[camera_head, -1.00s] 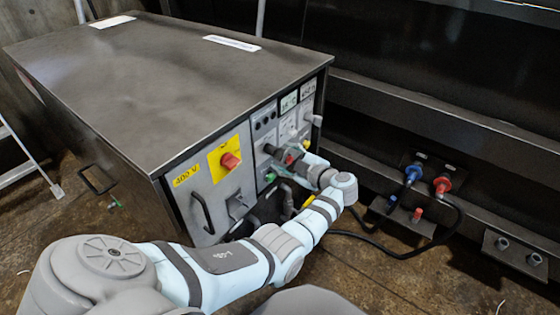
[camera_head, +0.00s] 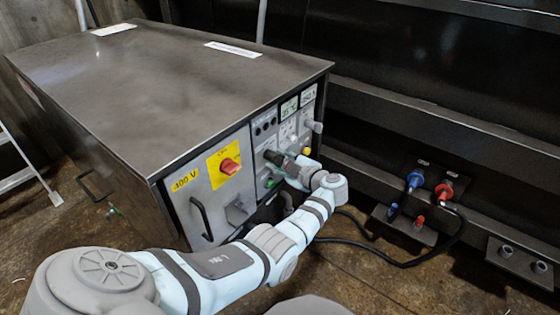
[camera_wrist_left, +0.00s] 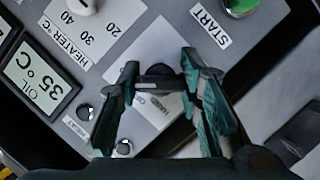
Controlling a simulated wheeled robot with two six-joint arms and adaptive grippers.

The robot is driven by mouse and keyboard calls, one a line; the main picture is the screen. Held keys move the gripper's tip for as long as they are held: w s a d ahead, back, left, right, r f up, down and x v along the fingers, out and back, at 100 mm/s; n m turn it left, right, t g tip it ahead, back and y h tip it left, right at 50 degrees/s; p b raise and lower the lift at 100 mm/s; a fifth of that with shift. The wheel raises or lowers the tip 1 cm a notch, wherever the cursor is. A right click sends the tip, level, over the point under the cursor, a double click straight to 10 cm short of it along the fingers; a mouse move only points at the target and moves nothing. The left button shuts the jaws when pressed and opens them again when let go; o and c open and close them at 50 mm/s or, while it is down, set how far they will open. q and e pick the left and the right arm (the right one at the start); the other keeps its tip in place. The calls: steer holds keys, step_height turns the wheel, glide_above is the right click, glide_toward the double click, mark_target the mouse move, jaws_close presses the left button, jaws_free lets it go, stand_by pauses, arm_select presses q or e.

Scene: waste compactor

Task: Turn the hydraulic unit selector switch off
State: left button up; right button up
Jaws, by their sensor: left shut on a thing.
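The hydraulic unit (camera_head: 190,80) is a large steel cabinet with its control panel facing right and towards me. My left gripper (camera_head: 276,158) is at the panel, right of the red rotary switch on its yellow plate (camera_head: 217,171). In the left wrist view my left gripper (camera_wrist_left: 160,84) has its green-padded fingers on either side of a small dark selector switch (camera_wrist_left: 158,70). It is shut on this switch. The switch's plate carries partly hidden lettering, and the exact knob angle is hard to read. My right gripper is not in view.
A green START button (camera_wrist_left: 240,6), a heater dial (camera_wrist_left: 84,5) and an oil temperature display (camera_wrist_left: 38,78) surround the switch. Blue (camera_head: 415,179) and red (camera_head: 443,190) hose couplings with black hoses stand to the right. Floor in front is open.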

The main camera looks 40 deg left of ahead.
arm_select(q)
steer(key=shift+f+n+t, duration=0.1)
steer(key=shift+n+t, duration=0.3)
steer(key=shift+n, duration=0.2)
steer(key=shift+n+t+y+b, duration=0.3)
steer(key=shift+n+y+b, duration=0.1)
steer(key=shift+n+b, duration=0.15)
steer(key=n+t+b, duration=0.1)
steer(key=n+b, duration=0.1)
steer(key=shift+f+n+y, duration=0.1)
steer(key=shift+n+y, duration=0.25)
steer(key=shift+y, duration=0.05)
steer(key=shift+n+b, duration=0.7)
steer(key=shift+b, duration=0.1)
steer(key=shift+n+y, duration=0.4)
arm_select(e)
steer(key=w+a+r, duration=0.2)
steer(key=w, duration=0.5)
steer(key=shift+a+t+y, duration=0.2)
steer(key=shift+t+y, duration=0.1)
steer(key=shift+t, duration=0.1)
